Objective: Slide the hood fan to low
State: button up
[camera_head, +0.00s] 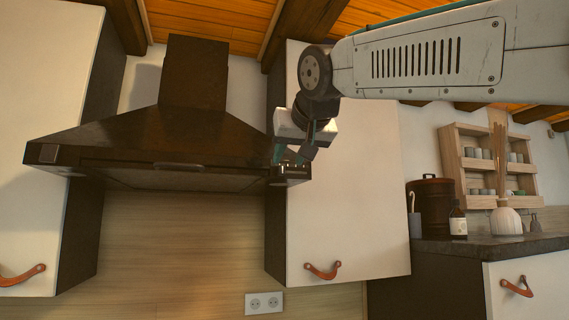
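The dark range hood (150,140) hangs on the wall at the left, with its chimney above. A small row of pale controls (291,166) shows at the right end of its front edge. The fan slider is too small to tell apart there, so its setting cannot be read. My gripper (292,156) is at that right end, pointing down, with its fingers apart around or just in front of the controls. Nothing shows between the fingers. Whether a fingertip touches the hood cannot be told.
A white cabinet (345,200) with a leather pull (322,270) stands right behind my gripper. Another white cabinet (40,130) is at the left. A socket (264,303) is below. A counter (470,246) with a canister (431,205) and vase (505,218) is at right.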

aim_at(283, 168)
jog(key=shift+x, duration=1.8)
jog(key=shift+a, duration=0.15)
jog(key=shift+c, duration=0.2)
grip_shut()
jog(key=shift+w+d, duration=0.25)
jog(key=shift+d, duration=0.8)
jog(key=shift+o, duration=0.2)
grip_release()
